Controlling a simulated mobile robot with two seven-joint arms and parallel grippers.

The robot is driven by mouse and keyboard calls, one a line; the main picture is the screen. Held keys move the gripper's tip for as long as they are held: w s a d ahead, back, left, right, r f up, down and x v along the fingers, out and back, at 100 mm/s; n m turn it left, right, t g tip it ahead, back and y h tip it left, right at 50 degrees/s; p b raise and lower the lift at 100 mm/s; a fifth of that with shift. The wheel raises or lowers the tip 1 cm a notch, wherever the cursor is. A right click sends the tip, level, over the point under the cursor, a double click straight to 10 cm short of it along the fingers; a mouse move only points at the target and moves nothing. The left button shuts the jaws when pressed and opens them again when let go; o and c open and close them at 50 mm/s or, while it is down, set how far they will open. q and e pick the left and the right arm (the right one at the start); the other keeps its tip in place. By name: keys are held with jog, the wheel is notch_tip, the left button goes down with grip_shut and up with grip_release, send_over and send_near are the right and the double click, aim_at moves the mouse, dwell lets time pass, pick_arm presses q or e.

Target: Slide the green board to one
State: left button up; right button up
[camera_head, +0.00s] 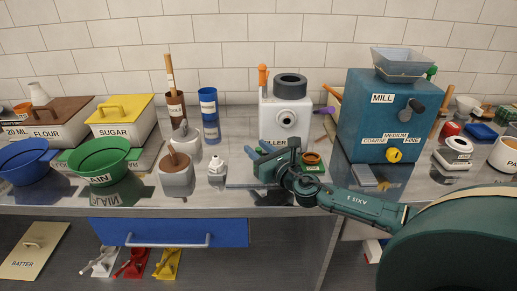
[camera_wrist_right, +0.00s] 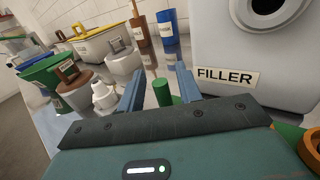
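A green board (camera_head: 322,168) lies on the steel counter in front of the white filler machine (camera_head: 287,117), with a small orange-brown ring-shaped dish (camera_head: 312,158) on it. Most of the board is hidden behind my right gripper; a corner shows in the right wrist view (camera_wrist_right: 291,131). A short green upright peg (camera_wrist_right: 161,91) stands between the fingers of my right gripper (camera_wrist_right: 160,82). A gap shows on each side of the peg, so the gripper is open around it. In the head view the right gripper (camera_head: 268,156) is low over the counter, left of the dish. My left gripper is not in view.
The blue mill (camera_head: 378,115) stands right of the filler. A brown-topped pot (camera_head: 176,175), a small white bottle (camera_head: 216,167) and a green bowl (camera_head: 99,159) stand to the left. A blue drawer (camera_head: 170,232) is below. The counter's front edge is close to the gripper.

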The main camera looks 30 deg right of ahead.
jog(key=shift+c, duration=0.5)
grip_shut()
jog(key=shift+w, duration=0.1)
